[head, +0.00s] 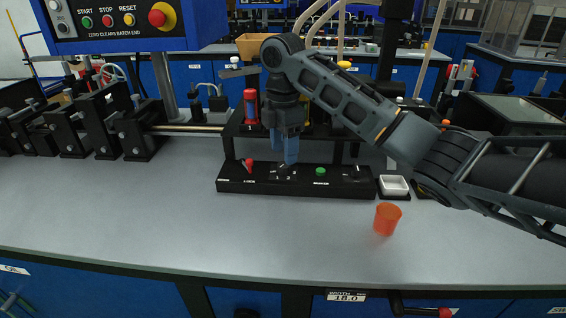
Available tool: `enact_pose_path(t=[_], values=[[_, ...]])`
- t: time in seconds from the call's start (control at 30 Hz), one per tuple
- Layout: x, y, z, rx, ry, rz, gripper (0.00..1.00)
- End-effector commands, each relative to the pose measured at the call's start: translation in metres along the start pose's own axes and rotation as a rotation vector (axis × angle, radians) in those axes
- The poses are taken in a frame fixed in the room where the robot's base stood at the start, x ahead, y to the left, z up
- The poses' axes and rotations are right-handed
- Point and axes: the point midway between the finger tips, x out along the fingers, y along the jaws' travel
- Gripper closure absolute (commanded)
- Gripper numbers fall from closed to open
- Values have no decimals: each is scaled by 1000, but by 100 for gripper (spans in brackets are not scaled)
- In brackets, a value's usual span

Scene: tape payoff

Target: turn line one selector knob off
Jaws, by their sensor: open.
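A low black control box (228,187) sits on the grey bench. It carries a red-tipped lever (248,165) at the left, a green button (320,170) right of the middle, and a dark knob (354,171) at the right end. Between the lever and the button are small white marks that look like 1 and 2; my gripper largely hides the control there. My gripper (287,162) points down right over that spot, its fingers open. I cannot tell whether it touches the control, nor which way that control is turned. The small labels are too blurred to read.
A black stand with a red bottle (250,107) is close behind the box. Black clamp blocks (138,130) are at the left.

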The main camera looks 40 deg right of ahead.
Motion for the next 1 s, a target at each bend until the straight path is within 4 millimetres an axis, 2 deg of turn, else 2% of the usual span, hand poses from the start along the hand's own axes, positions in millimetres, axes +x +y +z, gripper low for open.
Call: enact_pose_path(t=[0.03, 0.23, 0.6, 1.0], values=[[12, 0, -1, -1, 3, -2, 41], [32, 0, -1, 0, 1, 0, 41], [38, 0, -1, 0, 1, 1, 41], [37, 0, -1, 0, 1, 1, 78]])
